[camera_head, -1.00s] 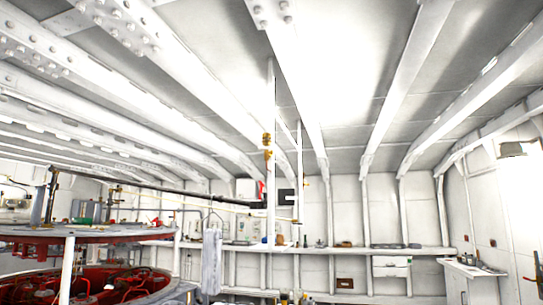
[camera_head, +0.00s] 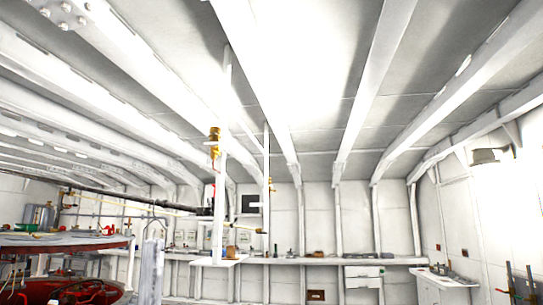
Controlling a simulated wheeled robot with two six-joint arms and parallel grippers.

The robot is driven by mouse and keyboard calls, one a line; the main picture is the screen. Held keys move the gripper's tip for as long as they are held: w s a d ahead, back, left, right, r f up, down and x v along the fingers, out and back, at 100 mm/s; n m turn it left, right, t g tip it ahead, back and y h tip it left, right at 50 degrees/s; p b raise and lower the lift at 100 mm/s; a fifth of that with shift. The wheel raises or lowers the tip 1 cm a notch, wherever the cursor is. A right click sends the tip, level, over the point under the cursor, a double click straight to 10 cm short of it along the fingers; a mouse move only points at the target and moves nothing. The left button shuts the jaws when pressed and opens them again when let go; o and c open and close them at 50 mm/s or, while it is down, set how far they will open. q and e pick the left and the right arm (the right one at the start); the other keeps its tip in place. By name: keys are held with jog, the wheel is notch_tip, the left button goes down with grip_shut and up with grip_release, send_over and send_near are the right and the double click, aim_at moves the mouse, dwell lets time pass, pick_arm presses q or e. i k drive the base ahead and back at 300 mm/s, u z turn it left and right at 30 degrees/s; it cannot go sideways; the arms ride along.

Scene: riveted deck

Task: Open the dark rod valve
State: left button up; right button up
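A long dark rod (camera_head: 130,199) runs roughly level from the left toward a white post (camera_head: 222,170). A darker block sits at its right end, close to the post. A small red piece (camera_head: 213,191) shows just above that end. Brass fittings (camera_head: 214,143) are on the post higher up. I cannot tell which part is the valve's handle, or whether the valve is open or shut. Neither of my grippers is in view.
A round red-and-white structure (camera_head: 60,242) fills the lower left. A grey upright piece (camera_head: 151,270) stands beside it. A white shelf (camera_head: 300,261) runs along the back wall with small items on it. A white side counter (camera_head: 447,278) is at right. Ribbed white beams cross overhead.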

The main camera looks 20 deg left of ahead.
aim_at(216, 150)
jog(key=z, duration=0.2)
jog(key=i, duration=0.7)
jog(key=u, duration=0.5)
jog(key=i, duration=0.95)
jog(key=u, duration=0.7)
